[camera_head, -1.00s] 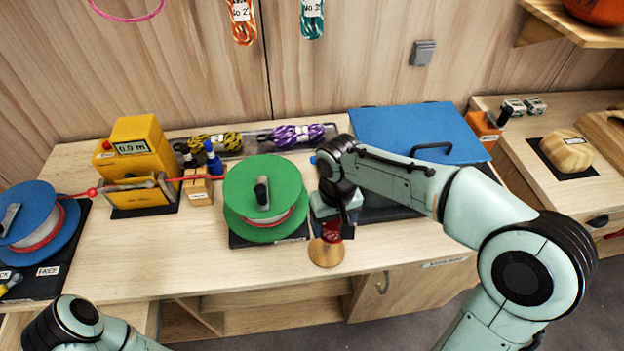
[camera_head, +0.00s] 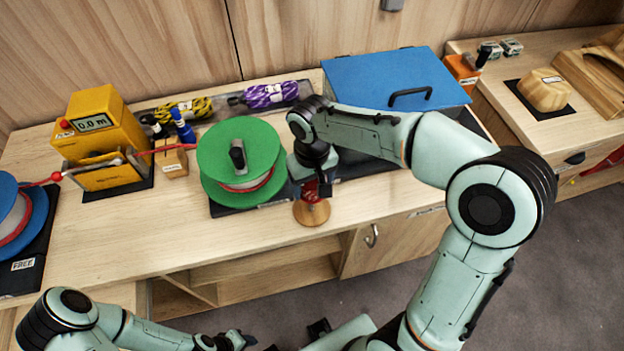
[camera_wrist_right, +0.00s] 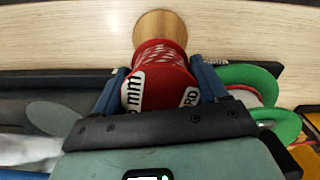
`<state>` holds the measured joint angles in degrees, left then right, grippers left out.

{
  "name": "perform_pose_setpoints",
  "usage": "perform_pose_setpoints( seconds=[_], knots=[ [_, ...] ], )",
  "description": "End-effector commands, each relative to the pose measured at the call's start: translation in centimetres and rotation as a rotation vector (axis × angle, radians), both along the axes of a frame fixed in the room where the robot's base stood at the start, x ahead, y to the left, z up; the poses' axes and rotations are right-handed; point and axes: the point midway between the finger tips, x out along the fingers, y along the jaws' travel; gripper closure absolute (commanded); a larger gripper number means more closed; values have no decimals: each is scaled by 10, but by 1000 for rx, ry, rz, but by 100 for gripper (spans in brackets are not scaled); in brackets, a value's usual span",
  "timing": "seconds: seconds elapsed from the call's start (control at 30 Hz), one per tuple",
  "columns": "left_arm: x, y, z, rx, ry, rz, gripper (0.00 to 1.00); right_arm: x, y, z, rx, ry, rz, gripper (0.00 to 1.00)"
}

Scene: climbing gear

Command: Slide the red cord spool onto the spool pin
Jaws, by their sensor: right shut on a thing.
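The red cord spool (camera_wrist_right: 160,80), with white flecks and a white label, is between the blue fingers of my right gripper (camera_wrist_right: 165,90) in the right wrist view. The gripper is shut on it. In the head view my right gripper (camera_head: 318,187) points down at the bench front, with a little red showing. A round wooden disc (camera_head: 311,213) lies directly below the red cord; it also shows beyond the spool in the wrist view (camera_wrist_right: 160,27). I cannot tell whether it is the pin's base. No pin shaft shows. My left gripper (camera_head: 238,340) is low at the bottom edge, its fingers unclear.
A green reel (camera_head: 240,150) stands close left of my right gripper. A yellow meter (camera_head: 100,135) and a blue reel (camera_head: 22,225) are farther left. A blue-lidded box (camera_head: 390,75) stands behind my right arm. The bench front (camera_head: 150,235) is clear.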

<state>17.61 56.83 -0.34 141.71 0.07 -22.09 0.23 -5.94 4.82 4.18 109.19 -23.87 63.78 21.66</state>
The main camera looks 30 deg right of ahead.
Motion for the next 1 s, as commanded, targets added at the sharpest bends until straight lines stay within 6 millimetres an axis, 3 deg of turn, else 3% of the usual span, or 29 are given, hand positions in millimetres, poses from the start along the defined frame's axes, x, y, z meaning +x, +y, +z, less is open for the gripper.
perform_pose_setpoints(
  seconds=[0.57,1.0],
  knots=[
    [0,0,0,0,-1,0,57,0,0,0,0,-2,0,61],
    [-6,0,-10,0,7,0,57,0,0,-13,0,-1,0,61]
  ],
)
